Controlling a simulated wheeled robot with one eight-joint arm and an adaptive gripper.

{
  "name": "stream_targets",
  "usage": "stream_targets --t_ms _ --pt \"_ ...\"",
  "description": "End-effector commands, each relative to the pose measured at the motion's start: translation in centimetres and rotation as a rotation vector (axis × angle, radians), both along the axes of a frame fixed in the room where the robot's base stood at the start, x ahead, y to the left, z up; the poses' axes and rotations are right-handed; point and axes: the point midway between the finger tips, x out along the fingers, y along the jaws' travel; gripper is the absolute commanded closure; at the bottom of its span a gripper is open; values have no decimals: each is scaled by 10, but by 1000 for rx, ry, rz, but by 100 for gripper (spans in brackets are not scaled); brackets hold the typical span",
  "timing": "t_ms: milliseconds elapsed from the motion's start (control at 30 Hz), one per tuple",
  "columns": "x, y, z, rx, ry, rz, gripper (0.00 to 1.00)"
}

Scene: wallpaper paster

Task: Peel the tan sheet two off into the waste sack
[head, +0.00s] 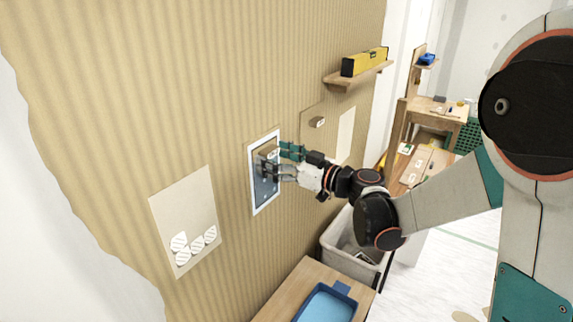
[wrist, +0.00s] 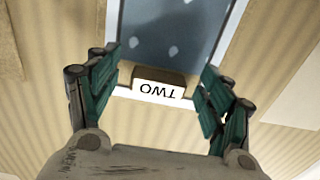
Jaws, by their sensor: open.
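A blue-grey sheet (head: 266,192) with pale spots and a white border is on the wall in the head view; it also fills the top of the wrist view (wrist: 175,30). No tan colour shows on this sheet. My gripper (head: 272,163) is open at the sheet's upper part. In the wrist view its fingers (wrist: 160,97) stand on either side of the tab, apart from it. A pale grey open container (head: 343,262), possibly the waste sack, stands low at right, partly behind my arm.
A tan sheet (head: 313,138) with a small block is on the wall to the right, below a shelf (head: 358,77) holding a yellow level (head: 365,61). A cream panel (head: 187,208) with several striped discs is at left. A blue tray (head: 327,303) lies on a wooden bench below.

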Motion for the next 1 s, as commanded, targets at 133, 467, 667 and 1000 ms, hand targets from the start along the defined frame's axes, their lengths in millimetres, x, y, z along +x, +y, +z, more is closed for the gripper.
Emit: stream_targets --t_ms 133,467,667,1000 --pt "3 4 0 0 0 0 27" --pt "2 3 0 0 0 0 52" --pt "2 3 0 0 0 0 75" --pt "-1 -1 0 0 0 0 75"
